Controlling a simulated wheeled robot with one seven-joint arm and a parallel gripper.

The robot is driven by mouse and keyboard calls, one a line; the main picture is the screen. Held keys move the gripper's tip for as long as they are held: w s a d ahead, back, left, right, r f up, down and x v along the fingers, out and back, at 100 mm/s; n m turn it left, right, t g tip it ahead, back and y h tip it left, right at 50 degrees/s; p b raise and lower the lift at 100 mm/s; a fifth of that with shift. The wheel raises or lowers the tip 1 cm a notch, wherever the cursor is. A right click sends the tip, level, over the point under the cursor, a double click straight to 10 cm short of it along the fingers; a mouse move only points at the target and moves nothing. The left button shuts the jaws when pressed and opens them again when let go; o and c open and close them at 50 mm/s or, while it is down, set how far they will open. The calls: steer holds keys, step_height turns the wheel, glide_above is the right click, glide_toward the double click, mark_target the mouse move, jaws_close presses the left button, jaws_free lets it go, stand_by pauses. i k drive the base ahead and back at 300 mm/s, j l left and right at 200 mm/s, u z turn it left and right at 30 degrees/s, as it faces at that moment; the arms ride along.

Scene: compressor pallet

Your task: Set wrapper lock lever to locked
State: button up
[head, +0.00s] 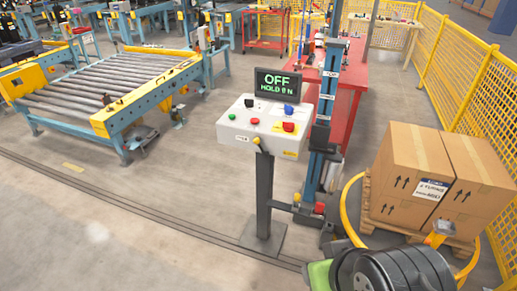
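A grey-white control box (265,124) stands on a dark post in the middle of the head view. Its top carries a black knob (249,103), a blue knob (289,109), a red control on a yellow patch (288,127), and small green and red buttons. A yellow piece (257,140) sits at its front edge. I cannot tell which of these is the wrapper lock lever, or its setting.
A blue mast (320,125) stands right of the box. Cartons (415,175) stand on a pallet inside a yellow ring (348,215). A black ribbed object (395,272) fills the lower right. A roller conveyor (105,85) is at left.

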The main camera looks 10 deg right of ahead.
mark_target(266, 154)
steer(key=i+j+z, duration=0.4)
steer(key=j, duration=0.25)
steer(key=i+j+z, duration=0.2)
steer(key=j, duration=0.15)
steer(key=i+j+z, duration=0.2)
steer(key=j, duration=0.2)
steer(key=j+z, duration=0.2)
steer(key=j, duration=0.2)
steer(key=j+u, duration=0.1)
steer(key=u, duration=2.45)
